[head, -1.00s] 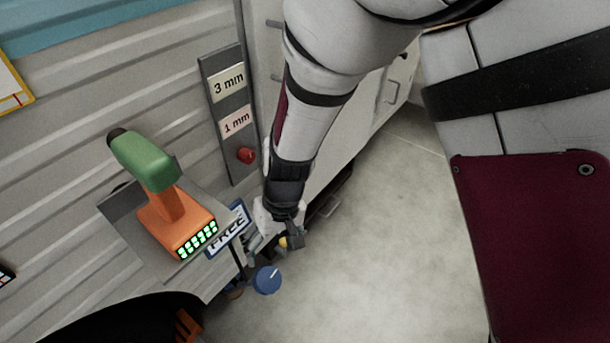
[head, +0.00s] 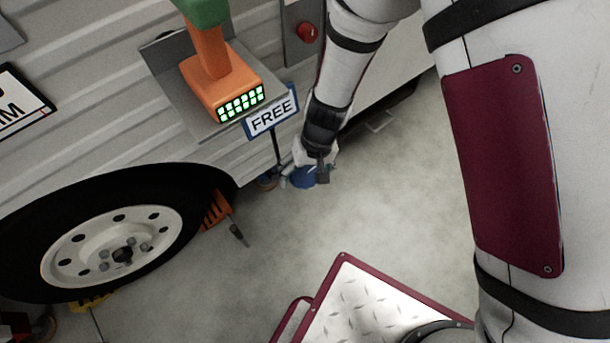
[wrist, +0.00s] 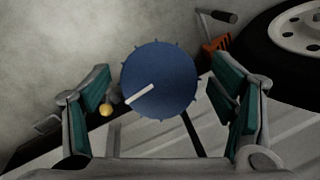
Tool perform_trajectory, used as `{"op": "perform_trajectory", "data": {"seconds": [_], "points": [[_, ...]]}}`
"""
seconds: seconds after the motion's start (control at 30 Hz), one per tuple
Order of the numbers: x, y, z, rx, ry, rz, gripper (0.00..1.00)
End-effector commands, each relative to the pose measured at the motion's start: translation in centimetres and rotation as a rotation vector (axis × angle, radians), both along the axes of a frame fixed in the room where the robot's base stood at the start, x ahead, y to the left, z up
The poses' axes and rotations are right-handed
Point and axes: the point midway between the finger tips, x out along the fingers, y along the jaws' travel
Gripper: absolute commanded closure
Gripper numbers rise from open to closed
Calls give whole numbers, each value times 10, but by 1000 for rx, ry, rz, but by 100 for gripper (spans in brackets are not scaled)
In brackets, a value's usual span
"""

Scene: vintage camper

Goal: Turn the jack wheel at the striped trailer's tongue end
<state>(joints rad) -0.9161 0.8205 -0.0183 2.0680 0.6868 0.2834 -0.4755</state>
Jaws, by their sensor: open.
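The jack wheel is a round blue disc with small studs on its rim and a white line on its face. It fills the middle of the wrist view (wrist: 168,72). The white line slants from the centre down to the left. In the head view the wheel (head: 303,178) shows low beside the trailer, partly hidden by my gripper (head: 318,166). My gripper is open, with one teal-padded finger on each side of the wheel in the wrist view (wrist: 158,88). Gaps show between the pads and the rim, and I cannot tell the depth between them.
The ribbed trailer wall (head: 110,140) runs along the left. A FREE sign (head: 271,117) and a shelf with an orange-and-green tool (head: 225,85) stick out above the wheel. A tyre (head: 190,190) with an orange chock (head: 216,210) stands left. Open floor (head: 390,190) lies right.

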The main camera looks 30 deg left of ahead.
Motion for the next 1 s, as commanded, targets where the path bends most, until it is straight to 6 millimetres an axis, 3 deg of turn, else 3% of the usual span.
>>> {"op": "perform_trajectory", "data": {"seconds": [0.13, 0.43, 0.47, 0.67, 1.0], "points": [[-1, 2, -10, 0, 0, 0, 22], [-1, 2, -11, 1, -1, 0, 22], [-1, 2, -11, 1, -1, 0, 24], [-1, 2, -11, 1, -1, 0, 69], [0, 1, -12, 7, 15, -31, 69]]}}
